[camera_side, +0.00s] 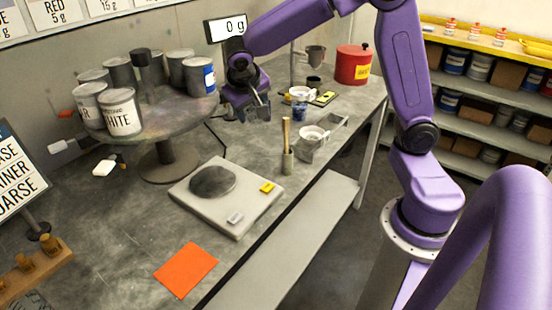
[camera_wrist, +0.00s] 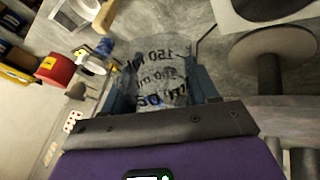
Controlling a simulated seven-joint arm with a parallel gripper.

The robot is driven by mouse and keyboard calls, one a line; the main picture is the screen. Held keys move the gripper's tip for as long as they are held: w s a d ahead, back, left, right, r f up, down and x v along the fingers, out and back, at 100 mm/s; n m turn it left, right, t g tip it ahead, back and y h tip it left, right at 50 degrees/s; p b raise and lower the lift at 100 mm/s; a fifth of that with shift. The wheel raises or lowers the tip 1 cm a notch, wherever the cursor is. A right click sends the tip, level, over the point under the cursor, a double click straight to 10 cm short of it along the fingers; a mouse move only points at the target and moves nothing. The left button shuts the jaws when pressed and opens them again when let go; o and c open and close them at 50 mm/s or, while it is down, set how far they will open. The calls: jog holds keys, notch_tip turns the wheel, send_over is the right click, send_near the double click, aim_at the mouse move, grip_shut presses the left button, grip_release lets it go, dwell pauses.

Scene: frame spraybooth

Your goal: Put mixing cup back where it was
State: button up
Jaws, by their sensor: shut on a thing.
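The mixing cup (camera_wrist: 165,72) is clear, with dark millilitre markings, among them 150. In the wrist view it sits between the two fingers of my gripper (camera_wrist: 160,88), which is shut on it. In the side view my gripper (camera_side: 256,108) points down over the back part of the bench, between the turntable of cans and the small white cups. The cup is small and hard to make out there. I cannot tell whether its base touches the bench.
The turntable (camera_side: 165,170) with several paint cans stands left of my gripper. An orange sheet (camera_side: 186,270) lies in front.

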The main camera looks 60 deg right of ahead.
jog(key=w+d+n+t+h, duration=0.25)
jog(key=d+n+h, duration=0.35)
jog(key=d+n, duration=0.6)
jog(key=w+d+n+t+h, duration=0.1)
jog(key=w+d+n+h, duration=0.3)
jog(key=d+n, duration=0.8)
jog(key=f, duration=0.5)
jog(key=a+f+n, duration=0.1)
jog(key=f, duration=0.5)
jog(key=f+n+h, duration=0.1)
jog(key=f, duration=0.4)
jog(key=shift+s+a+f, duration=0.25)
jog(key=shift+s+a, duration=0.05)
jog(key=shift+a, duration=0.1)
jog(key=shift+f, duration=0.15)
jog(key=o, duration=1.1)
